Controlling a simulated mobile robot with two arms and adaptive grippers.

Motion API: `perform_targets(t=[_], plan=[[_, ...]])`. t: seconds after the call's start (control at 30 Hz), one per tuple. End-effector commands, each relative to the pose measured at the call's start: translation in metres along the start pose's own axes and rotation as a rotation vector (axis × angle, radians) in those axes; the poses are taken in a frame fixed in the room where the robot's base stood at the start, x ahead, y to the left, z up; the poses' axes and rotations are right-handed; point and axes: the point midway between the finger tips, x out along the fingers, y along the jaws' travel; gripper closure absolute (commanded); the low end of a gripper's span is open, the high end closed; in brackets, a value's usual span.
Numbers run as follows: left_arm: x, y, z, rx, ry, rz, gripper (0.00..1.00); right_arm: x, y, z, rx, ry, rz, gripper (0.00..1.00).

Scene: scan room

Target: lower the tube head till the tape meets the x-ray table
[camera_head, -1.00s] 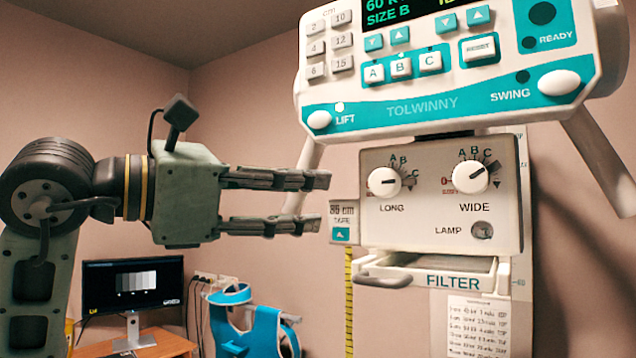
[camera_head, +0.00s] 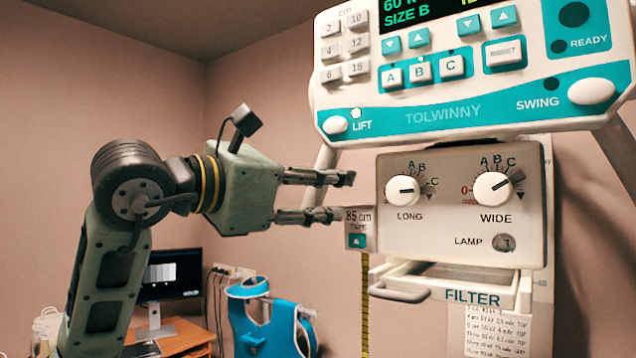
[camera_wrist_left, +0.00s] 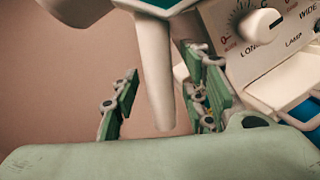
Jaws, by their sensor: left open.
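The tube head has a white and teal control panel (camera_head: 460,112) and a grey box with LONG and WIDE knobs (camera_head: 462,235) below it. A pale handle (camera_head: 327,157) slopes down at its left. A yellow tape (camera_head: 365,300) hangs below a small tape housing (camera_head: 357,228) that reads 85 cm. My left gripper (camera_head: 342,197) is open at the left handle. In the left wrist view the pale handle (camera_wrist_left: 154,70) shows between the open fingers; I cannot tell whether they touch it. The x-ray table and the tape's lower end are out of view. My right gripper is not in view.
A FILTER tray (camera_head: 440,284) with a front handle juts out under the knob box. At the lower left stand a desk (camera_head: 185,342) with a monitor (camera_head: 172,272) and a teal apron (camera_head: 268,320) on a stand. Bare wall lies behind my left arm.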

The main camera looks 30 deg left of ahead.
Motion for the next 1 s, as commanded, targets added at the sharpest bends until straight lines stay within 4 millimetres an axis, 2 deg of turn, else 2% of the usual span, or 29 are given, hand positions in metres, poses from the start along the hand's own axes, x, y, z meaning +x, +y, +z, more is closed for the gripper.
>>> perform_targets(t=[0.13, 0.6, 1.0], plan=[[0.0000, -0.0003, -0.0003, 0.000, 0.000, -0.001, 0.59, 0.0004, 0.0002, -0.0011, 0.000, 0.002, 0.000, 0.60], [-0.0003, -0.0005, -0.0001, 0.000, -0.001, -0.001, 1.00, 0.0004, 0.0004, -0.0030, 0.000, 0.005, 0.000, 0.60], [-0.0003, -0.0012, -0.0016, -0.001, 0.000, -0.002, 1.00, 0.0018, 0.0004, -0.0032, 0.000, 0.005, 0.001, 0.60]])
